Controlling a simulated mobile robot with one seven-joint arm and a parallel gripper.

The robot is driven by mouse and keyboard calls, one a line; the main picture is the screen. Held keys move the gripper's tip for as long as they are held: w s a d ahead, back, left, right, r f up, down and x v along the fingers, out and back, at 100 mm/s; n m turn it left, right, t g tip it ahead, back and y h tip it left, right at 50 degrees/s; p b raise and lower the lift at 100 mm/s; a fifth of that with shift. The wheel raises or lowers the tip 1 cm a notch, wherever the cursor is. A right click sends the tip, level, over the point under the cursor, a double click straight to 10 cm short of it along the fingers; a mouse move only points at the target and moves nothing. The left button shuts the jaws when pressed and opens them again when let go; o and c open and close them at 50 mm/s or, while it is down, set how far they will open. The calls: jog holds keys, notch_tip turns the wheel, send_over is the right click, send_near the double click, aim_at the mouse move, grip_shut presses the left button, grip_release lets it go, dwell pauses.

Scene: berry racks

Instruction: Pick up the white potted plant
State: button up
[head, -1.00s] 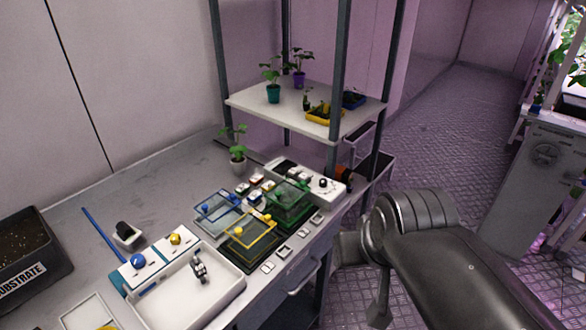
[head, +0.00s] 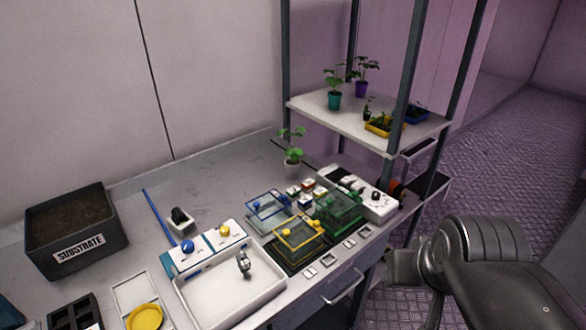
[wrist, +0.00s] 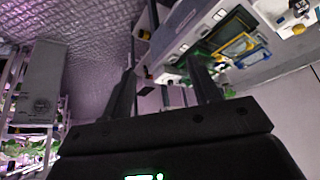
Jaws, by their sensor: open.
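The white potted plant (head: 292,169) stands upright at the back of the grey workbench, near the wall and just left of the shelf rack. Its green leaves rise above a small white pot. My gripper (wrist: 165,78) shows in the wrist view with its two dark fingers apart and nothing between them. In the head view my arm is at the lower right, in front of the bench and well away from the plant. The fingers are hidden in that view.
A rack shelf (head: 310,108) holds a teal pot (head: 334,100), a purple pot (head: 361,88) and small trays. Clear boxes (head: 298,240), a white control unit (head: 358,192), a white sink tray (head: 225,295) and a substrate box (head: 75,240) occupy the bench. Bare bench lies left of the plant.

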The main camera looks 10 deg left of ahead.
jog(key=shift+o, duration=0.5)
jog(key=o, duration=0.4)
jog(key=shift+c, duration=0.2)
